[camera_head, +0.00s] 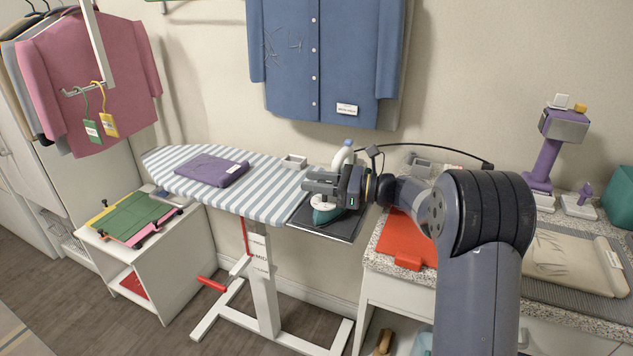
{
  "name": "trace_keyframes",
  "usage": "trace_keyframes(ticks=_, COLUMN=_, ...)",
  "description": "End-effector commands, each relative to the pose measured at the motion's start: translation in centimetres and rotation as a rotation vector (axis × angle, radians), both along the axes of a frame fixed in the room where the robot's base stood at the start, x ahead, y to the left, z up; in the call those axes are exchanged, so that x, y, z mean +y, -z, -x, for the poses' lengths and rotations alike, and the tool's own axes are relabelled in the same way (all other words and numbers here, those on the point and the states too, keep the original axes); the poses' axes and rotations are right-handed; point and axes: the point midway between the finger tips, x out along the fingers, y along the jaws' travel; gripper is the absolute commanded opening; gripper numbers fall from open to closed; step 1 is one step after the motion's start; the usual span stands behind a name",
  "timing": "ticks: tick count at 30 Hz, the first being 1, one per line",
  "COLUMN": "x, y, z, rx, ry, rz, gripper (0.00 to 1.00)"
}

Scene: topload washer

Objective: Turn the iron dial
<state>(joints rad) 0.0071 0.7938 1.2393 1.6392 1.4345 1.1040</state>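The iron (325,214) has a dark teal body with a white top part. It rests on a dark plate (346,230) at the right end of the striped ironing board (268,200). My gripper (308,182) is directly above the iron in the picture, with its fingers pointing left. I cannot tell whether it touches the iron or whether its fingers are apart. The dial cannot be made out; the gripper covers part of the iron's top.
A folded purple cloth (212,169) and a small white box (293,161) are on the board. A white bottle (343,155) stands behind my gripper. A counter with a red mat (402,235) is to the right. A blue shirt (330,60) hangs on the wall.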

Motion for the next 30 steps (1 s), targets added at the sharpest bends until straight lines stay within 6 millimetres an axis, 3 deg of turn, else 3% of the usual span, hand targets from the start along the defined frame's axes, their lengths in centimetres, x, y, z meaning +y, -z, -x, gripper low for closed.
trace_keyframes(ticks=2, x=-0.01, y=0.01, z=0.00, rx=0.000, ry=0.000, rz=0.000, gripper=0.31)
trace_keyframes(ticks=13, x=-0.03, y=0.02, z=0.01, rx=0.000, ry=0.000, rz=0.000, gripper=0.01)
trace_keyframes(ticks=30, x=0.03, y=-0.11, z=-0.10, rx=-0.001, ry=0.083, rz=-0.003, gripper=0.00)
